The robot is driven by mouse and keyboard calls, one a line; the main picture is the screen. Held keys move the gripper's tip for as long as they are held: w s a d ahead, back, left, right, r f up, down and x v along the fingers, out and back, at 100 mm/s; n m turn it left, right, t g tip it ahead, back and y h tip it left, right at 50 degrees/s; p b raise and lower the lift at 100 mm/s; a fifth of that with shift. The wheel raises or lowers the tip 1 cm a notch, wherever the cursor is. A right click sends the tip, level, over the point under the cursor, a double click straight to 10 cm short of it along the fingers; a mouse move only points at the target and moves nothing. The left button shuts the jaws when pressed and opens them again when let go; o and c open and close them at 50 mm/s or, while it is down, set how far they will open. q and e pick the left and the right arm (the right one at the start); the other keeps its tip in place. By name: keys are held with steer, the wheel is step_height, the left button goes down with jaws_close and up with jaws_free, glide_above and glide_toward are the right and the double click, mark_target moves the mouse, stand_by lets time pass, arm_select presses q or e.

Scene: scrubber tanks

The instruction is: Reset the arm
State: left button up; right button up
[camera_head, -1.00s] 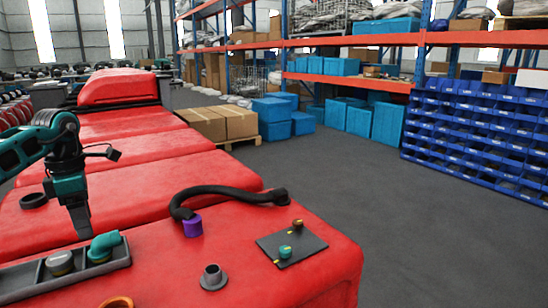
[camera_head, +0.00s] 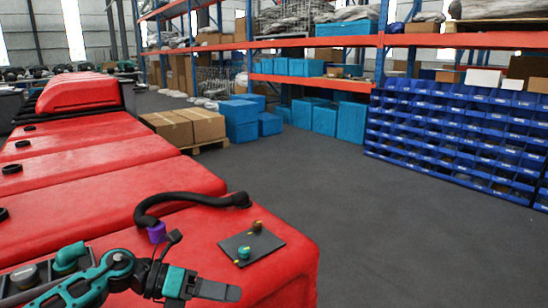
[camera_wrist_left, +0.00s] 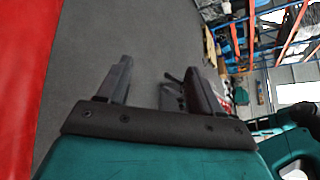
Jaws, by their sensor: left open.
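My left arm comes in low from the left in the head view. Its left gripper (camera_head: 215,289) reaches to the right over the red tank top (camera_head: 190,240). In the left wrist view the left gripper (camera_wrist_left: 162,85) is open, with its two dark fingers apart and only the floor and background between them. It holds nothing. My right gripper is not in the frames.
On the red tank lie a black hose (camera_head: 185,197) with a purple end (camera_head: 156,232), a dark plate (camera_head: 252,246) with small knobs, and a grey tray (camera_head: 15,282) partly hidden by my arm. Cardboard boxes (camera_head: 185,127), blue boxes (camera_head: 240,118) and blue bins (camera_head: 450,135) stand beyond. The grey floor right of the tank is clear.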

arm_select(q)
steer(key=s+d+r+n+t+h+p, duration=0.1)
steer(key=s+d+r+n+t+h, duration=0.15)
steer(key=d+n+t, duration=0.35)
steer(key=s+a+f+n+t+y+p, duration=0.1)
steer(key=s+a+f+n+y, duration=0.5)
steer(key=n, duration=1.1)
steer(key=s+a+f+n+t+y+p, duration=0.1)
steer(key=s+a+f+n+y+p, duration=0.2)
steer(key=n, duration=1.4)
steer(key=s+a+f+y, duration=0.4)
steer(key=s+f+y, duration=0.1)
steer(key=s+f, duration=0.2)
steer(key=shift+t, duration=0.4)
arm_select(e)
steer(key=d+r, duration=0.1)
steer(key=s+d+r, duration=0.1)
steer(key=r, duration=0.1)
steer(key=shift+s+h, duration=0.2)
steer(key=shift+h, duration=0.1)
arm_select(q)
steer(key=shift+s+f, duration=0.1)
steer(key=shift+f, duration=0.05)
steer(key=shift+c, duration=0.3)
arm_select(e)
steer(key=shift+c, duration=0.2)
